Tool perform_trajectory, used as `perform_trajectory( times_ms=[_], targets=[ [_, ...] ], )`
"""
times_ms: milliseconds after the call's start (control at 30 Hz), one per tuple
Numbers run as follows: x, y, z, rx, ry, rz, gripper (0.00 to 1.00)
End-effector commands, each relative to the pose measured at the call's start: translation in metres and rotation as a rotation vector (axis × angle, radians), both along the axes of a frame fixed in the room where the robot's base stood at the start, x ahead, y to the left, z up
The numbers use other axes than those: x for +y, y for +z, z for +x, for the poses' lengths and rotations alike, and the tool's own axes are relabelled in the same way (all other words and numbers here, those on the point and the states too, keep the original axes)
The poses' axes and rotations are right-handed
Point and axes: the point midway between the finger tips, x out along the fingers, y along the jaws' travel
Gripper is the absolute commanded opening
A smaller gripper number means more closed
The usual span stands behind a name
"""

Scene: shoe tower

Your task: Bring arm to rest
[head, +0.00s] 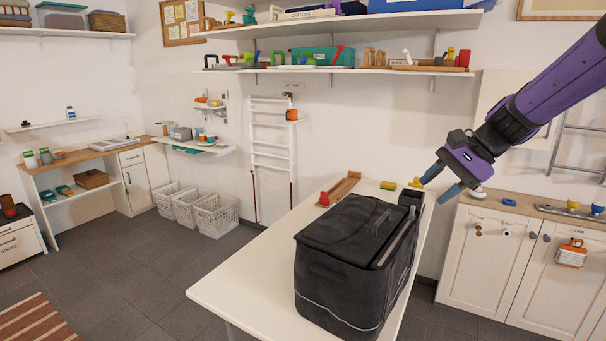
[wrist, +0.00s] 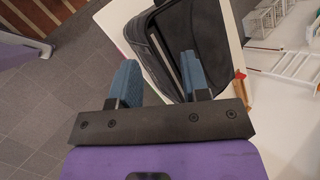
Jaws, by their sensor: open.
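My gripper (head: 441,178) is open, with two blue fingertips pointing down and to the left in the head view. It hangs in the air over the far right side of the white table (head: 238,293). In the wrist view my gripper (wrist: 157,82) also shows open, with nothing between its fingers. A black bag (head: 338,262) stands on the table, nearer than the gripper in the head view. In the wrist view the bag (wrist: 158,55) lies beyond the fingertips.
Shelves with tools (head: 340,70) line the back wall. White cabinets (head: 486,262) stand at the right. White crates (head: 217,214) sit on the open grey floor at the left.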

Motion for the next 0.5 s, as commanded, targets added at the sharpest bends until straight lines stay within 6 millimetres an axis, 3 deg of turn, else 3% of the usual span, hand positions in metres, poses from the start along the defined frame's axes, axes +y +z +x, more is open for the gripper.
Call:
perform_trajectory(
  times_ms=[200,500],
  targets=[
    [0.006,0.024,-0.068,-0.131,0.157,-0.211,0.43],
    [-0.002,0.039,-0.153,-0.31,0.362,-0.486,0.43]
  ],
)
